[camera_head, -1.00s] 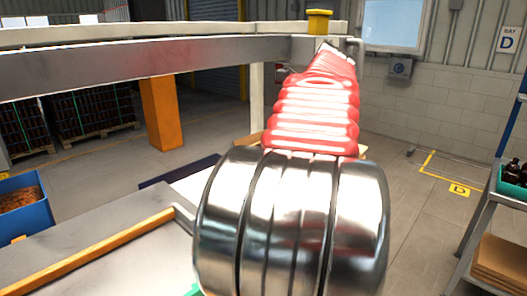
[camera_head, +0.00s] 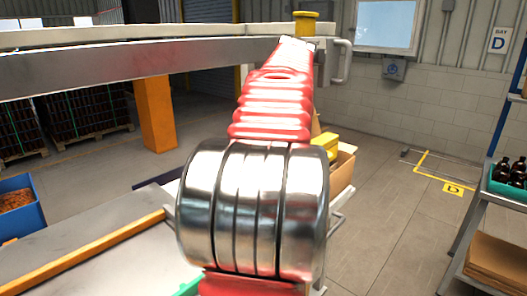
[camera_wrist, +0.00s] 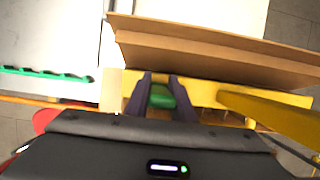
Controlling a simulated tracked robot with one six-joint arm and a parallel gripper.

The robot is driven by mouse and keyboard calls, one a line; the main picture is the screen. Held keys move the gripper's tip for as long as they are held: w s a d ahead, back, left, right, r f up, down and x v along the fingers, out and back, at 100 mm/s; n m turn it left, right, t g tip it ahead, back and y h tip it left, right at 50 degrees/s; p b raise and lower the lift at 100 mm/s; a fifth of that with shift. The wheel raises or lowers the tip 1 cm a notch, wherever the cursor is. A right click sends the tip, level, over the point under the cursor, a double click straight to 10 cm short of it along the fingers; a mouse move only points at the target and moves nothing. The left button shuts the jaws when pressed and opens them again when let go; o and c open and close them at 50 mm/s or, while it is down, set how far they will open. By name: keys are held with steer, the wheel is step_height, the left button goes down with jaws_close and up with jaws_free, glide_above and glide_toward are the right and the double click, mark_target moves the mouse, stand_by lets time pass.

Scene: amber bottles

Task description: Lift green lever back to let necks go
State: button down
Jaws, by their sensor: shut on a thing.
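In the wrist view my gripper (camera_wrist: 162,82) is shut on the green lever (camera_wrist: 162,98), whose rounded end shows between the two dark fingers. The lever sits at a yellow bar (camera_wrist: 205,92) running across the picture. A green strip with a scalloped edge (camera_wrist: 45,74) lies at the left, apart from the fingers. In the head view my red and metal arm hides the gripper and the lever. A yellow part (camera_head: 326,141) shows just right of my arm.
A cardboard box (camera_head: 344,168) stands behind my arm; brown board (camera_wrist: 210,50) spans the wrist view beyond the fingers. A metal beam (camera_head: 130,72) crosses the upper left. A shelf with a green crate of bottles (camera_head: 507,190) stands right. The floor between is clear.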

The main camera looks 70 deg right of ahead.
steer(key=c, duration=1.5)
jaws_free()
steer(key=shift+w, duration=0.15)
steer(key=shift+r, duration=0.1)
steer(key=shift+r, duration=0.3)
steer(key=v, duration=0.5)
steer(key=shift+r, duration=0.4)
steer(key=shift+s+a+r, duration=0.1)
steer(key=shift+s+r, duration=0.3)
steer(key=shift+s, duration=0.05)
